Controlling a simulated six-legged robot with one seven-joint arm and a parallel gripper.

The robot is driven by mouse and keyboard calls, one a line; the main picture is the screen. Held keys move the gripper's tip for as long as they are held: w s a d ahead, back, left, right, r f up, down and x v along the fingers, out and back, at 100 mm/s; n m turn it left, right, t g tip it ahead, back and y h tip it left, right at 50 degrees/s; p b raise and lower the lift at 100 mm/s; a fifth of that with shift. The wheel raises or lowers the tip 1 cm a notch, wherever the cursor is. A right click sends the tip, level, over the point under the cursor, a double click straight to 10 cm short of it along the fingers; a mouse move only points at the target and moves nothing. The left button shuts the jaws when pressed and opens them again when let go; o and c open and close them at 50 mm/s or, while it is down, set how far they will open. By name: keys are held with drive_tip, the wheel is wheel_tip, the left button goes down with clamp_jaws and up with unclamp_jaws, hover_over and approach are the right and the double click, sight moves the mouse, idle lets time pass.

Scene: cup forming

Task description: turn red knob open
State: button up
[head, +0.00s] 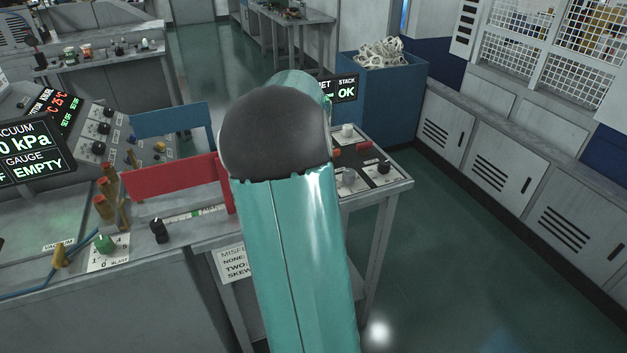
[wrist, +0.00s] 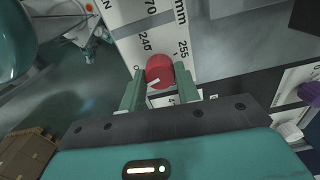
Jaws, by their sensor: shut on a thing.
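The red knob (wrist: 160,69) shows in the wrist view, on a white plate (wrist: 152,36) marked with numbers and "mm". It has a white pointer mark on its face, tilted toward the lower left. My gripper (wrist: 160,80) has its two green fingers on either side of the knob and is shut on it. In the head view my teal arm and its dark joint cover the middle, so the gripper and the held knob are hidden there.
A red panel (head: 175,179) and a blue panel (head: 170,120) stand on the bench left of my arm. A control panel with small knobs (head: 383,167) lies right of it. A blue bin (head: 385,97) stands behind. The floor (head: 470,250) at right is clear.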

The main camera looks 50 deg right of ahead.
drive_tip(key=shift+r, duration=0.1)
idle(0.3)
drive_tip(key=o, duration=1)
wheel_tip(320, 180, up, 14)
drive_tip(key=shift+f, duration=0.1)
idle(0.3)
